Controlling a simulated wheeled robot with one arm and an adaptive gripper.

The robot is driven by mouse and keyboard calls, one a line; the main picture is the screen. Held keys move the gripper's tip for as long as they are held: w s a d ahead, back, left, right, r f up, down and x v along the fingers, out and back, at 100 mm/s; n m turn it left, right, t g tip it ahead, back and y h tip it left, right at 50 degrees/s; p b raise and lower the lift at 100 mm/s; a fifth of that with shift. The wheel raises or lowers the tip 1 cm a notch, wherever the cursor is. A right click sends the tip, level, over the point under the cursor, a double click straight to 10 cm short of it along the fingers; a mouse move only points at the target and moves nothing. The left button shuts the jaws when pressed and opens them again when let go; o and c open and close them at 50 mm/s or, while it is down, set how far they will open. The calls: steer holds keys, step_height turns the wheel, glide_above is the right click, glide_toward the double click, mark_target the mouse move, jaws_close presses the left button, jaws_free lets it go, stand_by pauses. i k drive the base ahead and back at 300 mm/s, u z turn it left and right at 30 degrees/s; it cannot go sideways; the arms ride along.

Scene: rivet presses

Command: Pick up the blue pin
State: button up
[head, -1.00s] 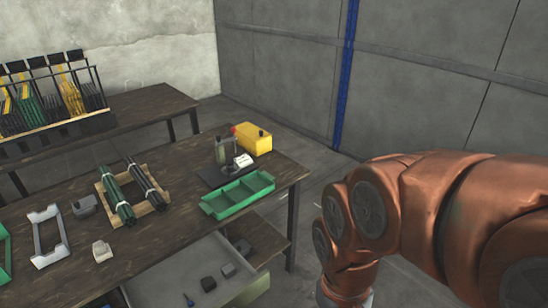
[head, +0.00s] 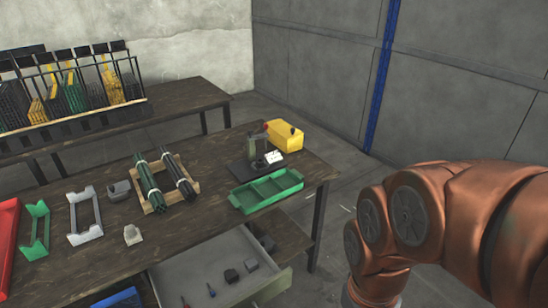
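A small blue pin (head: 211,290) lies in the open grey drawer (head: 190,262) under the front edge of the workbench. A red-topped pin (head: 184,302) lies to its left, near the bottom of the picture. My copper-coloured arm is at the right, apart from the drawer. My gripper is below the picture and out of view.
A dark block (head: 231,276) and a grey block (head: 251,265) sit in the drawer right of the pin. On the bench (head: 215,205) stand a green tray (head: 266,190), a press (head: 258,150), a yellow box (head: 285,136) and bundled rods (head: 149,183).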

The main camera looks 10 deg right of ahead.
mark_target(212, 293)
steer(key=z, duration=0.1)
steer(key=k, duration=0.6)
steer(key=u, duration=0.95)
steer(key=i, duration=0.5)
